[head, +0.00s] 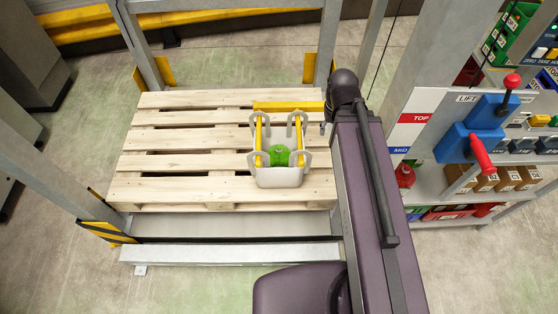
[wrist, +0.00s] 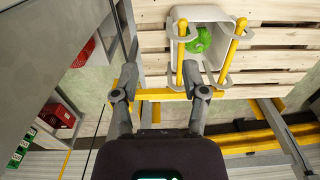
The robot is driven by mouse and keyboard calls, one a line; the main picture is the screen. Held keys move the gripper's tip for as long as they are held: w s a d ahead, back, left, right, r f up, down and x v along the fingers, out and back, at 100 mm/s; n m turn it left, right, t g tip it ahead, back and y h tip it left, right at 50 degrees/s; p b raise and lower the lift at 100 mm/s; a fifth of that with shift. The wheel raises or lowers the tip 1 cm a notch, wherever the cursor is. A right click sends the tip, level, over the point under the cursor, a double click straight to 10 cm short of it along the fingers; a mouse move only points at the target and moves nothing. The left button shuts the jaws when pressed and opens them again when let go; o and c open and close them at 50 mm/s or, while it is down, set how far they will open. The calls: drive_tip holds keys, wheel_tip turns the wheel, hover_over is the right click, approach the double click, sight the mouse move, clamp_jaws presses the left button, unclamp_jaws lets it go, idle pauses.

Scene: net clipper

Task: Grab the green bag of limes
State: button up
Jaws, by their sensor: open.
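The green bag of limes (head: 279,155) sits inside a white bin (head: 281,178) on a wooden pallet. In the wrist view the green bag (wrist: 199,39) shows at the upper right, inside the bin (wrist: 203,13). My gripper (wrist: 158,72) is open, its two dark fingers spread apart with no bag between them. It is to the left of the bag in that view and apart from it. In the head view the gripper is mostly hidden by my arm, to the right of the bin.
Yellow bars (head: 259,140) with grey loops flank the bin's opening. A yellow crossbar (head: 288,106) lies behind the bin in the head view and crosses by my fingers in the wrist view. Grey posts (head: 329,45) frame the pallet (head: 160,190). A shelf with red-handled levers (head: 481,157) stands right.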

drive_tip(key=o, duration=0.4)
drive_tip(key=shift+w+f, duration=0.1)
drive_tip(key=n+b, duration=0.4)
drive_tip(key=b, duration=2.3)
hover_over(279, 146)
wheel_tip(279, 146, down, 27)
drive_tip(key=shift+d, duration=0.2)
wheel_tip(279, 146, down, 8)
drive_tip(key=b, duration=0.8)
drive_tip(key=shift+f, duration=0.15)
drive_tip(key=shift+b, duration=0.3)
drive_tip(key=shift+f, duration=0.1)
drive_tip(key=shift+a+f+b, duration=0.2)
drive_tip(key=shift+f+b, duration=2.35)
drive_tip(key=shift+b, duration=0.05)
